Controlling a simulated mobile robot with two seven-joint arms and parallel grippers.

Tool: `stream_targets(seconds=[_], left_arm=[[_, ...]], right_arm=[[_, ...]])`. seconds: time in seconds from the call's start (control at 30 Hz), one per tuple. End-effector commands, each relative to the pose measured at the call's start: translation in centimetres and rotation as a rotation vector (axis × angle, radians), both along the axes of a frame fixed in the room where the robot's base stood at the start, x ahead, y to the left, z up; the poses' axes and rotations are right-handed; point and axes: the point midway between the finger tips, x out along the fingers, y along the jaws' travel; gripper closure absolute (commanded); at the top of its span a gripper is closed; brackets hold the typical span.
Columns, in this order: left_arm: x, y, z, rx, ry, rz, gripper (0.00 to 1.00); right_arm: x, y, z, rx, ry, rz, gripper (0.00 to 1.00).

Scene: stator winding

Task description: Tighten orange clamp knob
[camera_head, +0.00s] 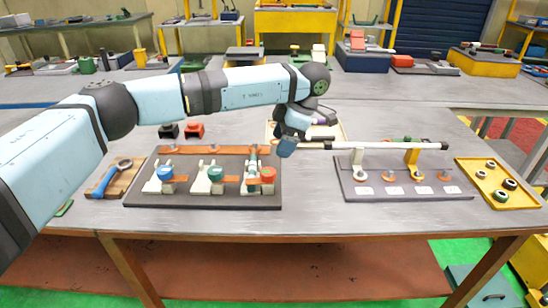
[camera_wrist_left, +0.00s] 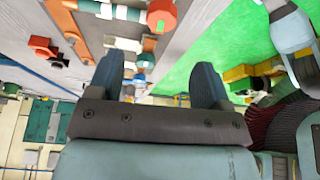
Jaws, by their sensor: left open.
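The clamp with the orange knob (camera_head: 268,174) is the rightmost of three on the dark fixture board (camera_head: 228,196). A blue knob (camera_head: 165,172) and a teal knob (camera_head: 215,172) top the other two. In the left wrist view an orange round knob (camera_wrist_left: 161,15) shows at the top edge, beyond the fingers. My left gripper (camera_head: 286,148) is in the air beside the board's right end, above and right of the orange knob, apart from it. In its wrist view the gripper (camera_wrist_left: 157,80) is open with nothing between its fingers. My right gripper is not seen.
A second dark board (camera_head: 400,190) with a long white bar (camera_head: 390,146) stands to the right. A yellow tray (camera_head: 498,184) with several rings is at far right. A blue-handled tool (camera_head: 108,178) lies at left. Red and black blocks (camera_head: 194,130) sit behind the fixture board.

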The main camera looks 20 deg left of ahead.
Motion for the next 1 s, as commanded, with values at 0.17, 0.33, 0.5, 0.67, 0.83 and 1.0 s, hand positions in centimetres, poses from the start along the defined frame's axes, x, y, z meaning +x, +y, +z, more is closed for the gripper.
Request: stream_targets(seconds=[0.17, 0.33, 0.5, 0.67, 0.83, 1.0], left_arm=[[0.5, -1.1, 2.9, 0.000, -0.002, 0.000, 0.28], [0.6, -1.6, 4.2, 0.000, 0.000, 0.000, 0.28], [0.6, -1.7, 4.4, 0.000, 0.000, 0.000, 0.28], [0.6, -1.7, 4.4, 0.000, 0.000, 0.000, 0.28], [-0.5, -3.6, 1.8, -0.083, 0.036, -0.020, 0.28], [-5.3, -10.5, -5.0, -0.403, 0.167, -0.047, 0.28]], right_arm=[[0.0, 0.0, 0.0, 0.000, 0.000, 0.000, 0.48], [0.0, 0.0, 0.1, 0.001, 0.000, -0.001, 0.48], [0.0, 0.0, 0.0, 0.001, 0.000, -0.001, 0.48], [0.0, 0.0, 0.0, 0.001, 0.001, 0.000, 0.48], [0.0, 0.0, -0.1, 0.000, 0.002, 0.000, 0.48], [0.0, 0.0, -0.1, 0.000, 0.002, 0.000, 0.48]])
